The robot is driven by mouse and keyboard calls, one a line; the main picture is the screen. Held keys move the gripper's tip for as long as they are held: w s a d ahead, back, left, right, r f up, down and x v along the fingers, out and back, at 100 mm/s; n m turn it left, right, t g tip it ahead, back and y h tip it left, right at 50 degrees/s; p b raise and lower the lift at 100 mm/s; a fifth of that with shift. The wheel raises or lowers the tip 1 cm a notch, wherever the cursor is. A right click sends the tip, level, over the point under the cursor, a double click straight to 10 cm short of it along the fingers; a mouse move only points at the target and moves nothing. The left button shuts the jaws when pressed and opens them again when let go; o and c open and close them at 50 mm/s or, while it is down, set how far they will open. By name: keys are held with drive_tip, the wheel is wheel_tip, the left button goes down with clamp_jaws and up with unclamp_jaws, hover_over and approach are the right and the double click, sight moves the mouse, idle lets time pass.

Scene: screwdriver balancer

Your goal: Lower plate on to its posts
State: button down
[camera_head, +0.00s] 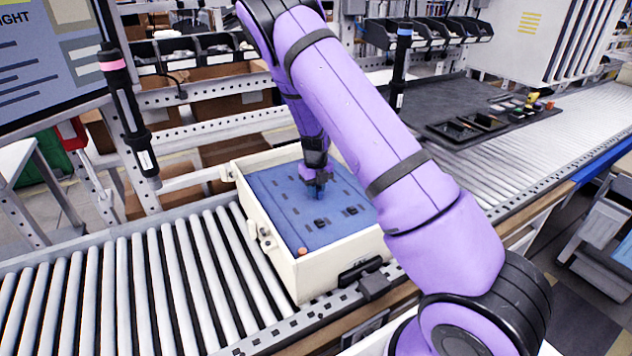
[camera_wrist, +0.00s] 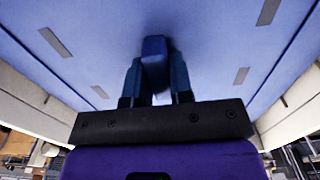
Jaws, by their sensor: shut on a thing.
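The blue plate (camera_head: 275,195) lies within the walls of a cream, open-topped box (camera_head: 310,275) on the rollers. It shows dark slots and small black pieces on top. My gripper (camera_head: 318,186) points down at the plate's middle. In the wrist view my gripper (camera_wrist: 154,80) is shut on an upright blue handle (camera_wrist: 154,55) of the plate, which fills the upper view. A small orange piece (camera_head: 302,251) shows at the plate's near corner. The posts under the plate are hidden, so I cannot tell whether it rests on them. My arm covers the plate's right part.
A pink-ringed screwdriver (camera_head: 125,110) hangs at left. A blue-ringed one (camera_head: 401,65) hangs behind my arm. A dark mat (camera_head: 455,95) with small trays and parts lies at back right. Bare rollers (camera_head: 150,285) extend left of the box.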

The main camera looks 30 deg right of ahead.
drive_tip(key=shift+f, duration=4.45)
drive_tip(key=shift+w+f, duration=0.1)
drive_tip(key=shift+f, duration=0.4)
drive_tip(key=c, duration=0.9)
unclamp_jaws()
wheel_tip(320, 180, up, 11)
drive_tip(key=shift+f, duration=0.1)
drive_tip(key=shift+r, duration=6)
